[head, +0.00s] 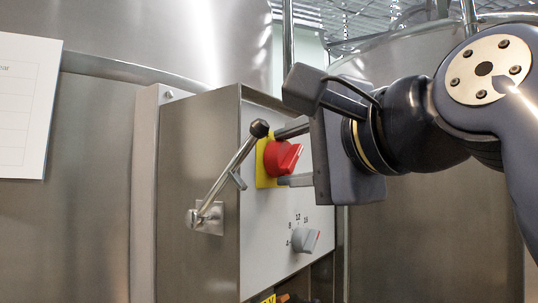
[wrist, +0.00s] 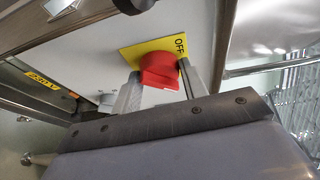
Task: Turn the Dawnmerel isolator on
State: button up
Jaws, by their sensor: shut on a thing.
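The isolator is a red rotary knob (head: 281,158) on a yellow plate (head: 262,181), mounted on the pale front panel of a steel box. In the wrist view the red knob (wrist: 158,68) sits between my two fingers, and the yellow plate (wrist: 148,52) reads "OFF" beside it. My gripper (head: 290,155) comes from the right and is shut on the red knob, one finger above and one below in the head view. No name label for the isolator is readable.
A metal lever with a black ball (head: 259,128) sticks out at the box's left side, close to the knob. A grey dial (head: 305,240) sits below. A paper sheet (head: 26,105) hangs on the vat at left. Steel vats stand behind.

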jog(key=shift+f, duration=0.1)
dwell(0.3)
jog(key=o, duration=1)
jog(key=shift+s, duration=0.1)
